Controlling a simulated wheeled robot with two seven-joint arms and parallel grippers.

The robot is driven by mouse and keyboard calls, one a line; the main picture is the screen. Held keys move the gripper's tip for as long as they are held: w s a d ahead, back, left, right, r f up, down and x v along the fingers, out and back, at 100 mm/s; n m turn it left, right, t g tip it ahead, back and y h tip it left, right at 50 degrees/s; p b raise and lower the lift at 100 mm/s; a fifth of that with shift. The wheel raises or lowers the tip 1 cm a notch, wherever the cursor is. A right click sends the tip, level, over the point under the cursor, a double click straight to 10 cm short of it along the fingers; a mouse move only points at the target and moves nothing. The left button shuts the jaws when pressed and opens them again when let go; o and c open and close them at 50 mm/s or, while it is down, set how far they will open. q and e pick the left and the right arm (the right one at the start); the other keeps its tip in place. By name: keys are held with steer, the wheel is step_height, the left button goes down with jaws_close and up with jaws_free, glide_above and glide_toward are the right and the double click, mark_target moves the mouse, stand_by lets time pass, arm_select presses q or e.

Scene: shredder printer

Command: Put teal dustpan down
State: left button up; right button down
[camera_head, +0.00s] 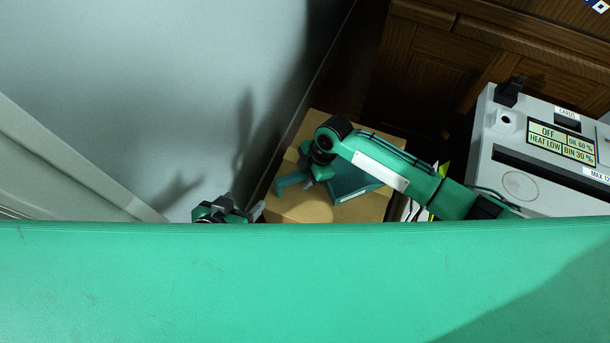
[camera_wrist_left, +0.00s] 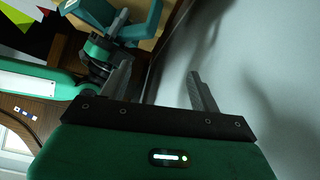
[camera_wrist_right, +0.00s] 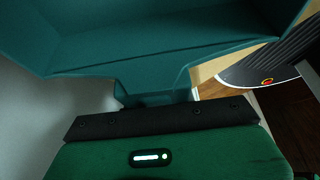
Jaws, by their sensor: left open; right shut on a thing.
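The teal dustpan (camera_head: 352,182) is at the cardboard box (camera_head: 325,207) in the head view, with its handle side toward the left. My right gripper (camera_head: 312,172) is shut on the dustpan's handle. In the right wrist view the dustpan (camera_wrist_right: 165,40) fills the top, and its narrow part runs down to my right gripper (camera_wrist_right: 155,105), hiding the fingers. I cannot tell whether the dustpan touches the box. My left gripper (camera_head: 250,212) is open and empty, left of the box near the wall. Its spread fingers show in the left wrist view (camera_wrist_left: 160,85).
A grey machine (camera_head: 545,150) with a label panel stands at the right. Brown wooden furniture (camera_head: 440,75) is behind. A pale wall (camera_head: 170,80) is close on the left. A dark ribbed object (camera_wrist_right: 275,65) with a small red and yellow mark lies right of the dustpan.

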steer(key=c, duration=1.2)
jaws_free()
steer(key=shift+o, duration=0.2)
